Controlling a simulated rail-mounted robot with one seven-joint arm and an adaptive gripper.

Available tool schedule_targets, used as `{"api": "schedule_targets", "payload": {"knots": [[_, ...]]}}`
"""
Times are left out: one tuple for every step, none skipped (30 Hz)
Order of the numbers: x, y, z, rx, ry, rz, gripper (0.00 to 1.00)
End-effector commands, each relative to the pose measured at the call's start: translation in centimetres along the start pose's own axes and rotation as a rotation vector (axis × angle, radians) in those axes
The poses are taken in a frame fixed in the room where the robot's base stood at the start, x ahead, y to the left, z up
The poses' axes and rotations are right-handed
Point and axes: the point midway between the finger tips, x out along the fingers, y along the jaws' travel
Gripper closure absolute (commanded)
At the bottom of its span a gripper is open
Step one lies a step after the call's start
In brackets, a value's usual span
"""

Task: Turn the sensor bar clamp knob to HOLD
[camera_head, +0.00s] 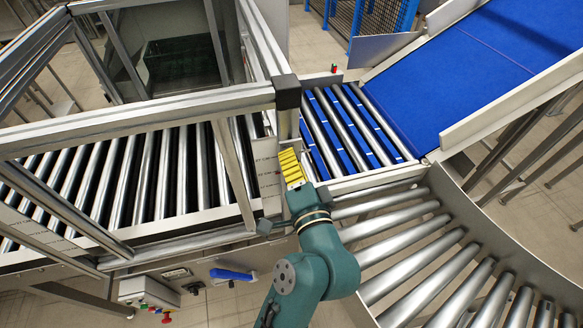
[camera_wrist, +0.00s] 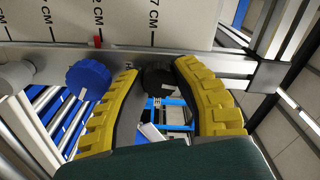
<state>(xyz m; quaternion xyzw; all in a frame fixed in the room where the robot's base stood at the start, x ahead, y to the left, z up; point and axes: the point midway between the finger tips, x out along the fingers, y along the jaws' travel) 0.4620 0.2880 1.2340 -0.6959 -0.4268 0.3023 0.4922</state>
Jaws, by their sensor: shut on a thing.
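My gripper (camera_wrist: 160,69) has its two yellow fingers on either side of a round black knob (camera_wrist: 158,80) on a grey metal bar (camera_wrist: 215,64). The fingertips are closed against the knob's sides. A blue knob (camera_wrist: 89,80) sits left of the left finger on the same bar, apart from the grip. In the head view my gripper (camera_head: 288,154) is at the frame post beside the conveyor, and the knob is hidden there. No HOLD mark is readable, so I cannot tell the knob's setting.
A white panel with CM markings (camera_wrist: 130,22) stands behind the bar, with a small red marker (camera_wrist: 98,42) at its lower edge. A metal frame post (camera_head: 288,105) rises close to my gripper. Roller conveyor (camera_head: 150,175) lies left, blue belt (camera_head: 450,70) right, blue handle (camera_head: 232,274) below.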

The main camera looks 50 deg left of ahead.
Motion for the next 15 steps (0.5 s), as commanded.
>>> {"api": "schedule_targets", "payload": {"knots": [[0.00, 0.30, 0.06, -0.027, 0.001, 0.000, 1.00], [0.00, 0.28, 0.06, -0.043, 0.001, 0.000, 1.00], [0.00, 0.26, 0.05, -0.061, 0.001, 0.000, 1.00], [0.00, 0.24, 0.05, -0.074, 0.001, 0.001, 1.00], [0.00, 0.22, 0.05, -0.086, 0.001, 0.000, 1.00], [0.00, 0.19, 0.05, -0.099, 0.001, 0.000, 1.00], [0.00, 0.16, 0.04, -0.108, 0.000, 0.000, 1.00], [0.00, 0.14, 0.04, -0.116, 0.000, 0.000, 1.00], [0.00, 0.11, 0.03, -0.126, 0.000, 0.001, 1.00], [0.00, 0.09, 0.02, -0.131, 0.000, 0.001, 1.00], [0.00, 0.07, 0.01, -0.136, 0.000, 0.000, 1.00], [0.00, 0.05, 0.00, -0.141, 0.001, 0.000, 1.00], [0.00, 0.04, -0.01, -0.144, 0.001, 0.001, 1.00], [0.00, 0.02, -0.02, -0.146, 0.001, 0.001, 1.00], [0.00, 0.00, -0.02, -0.148, 0.001, 0.001, 1.00]]}}
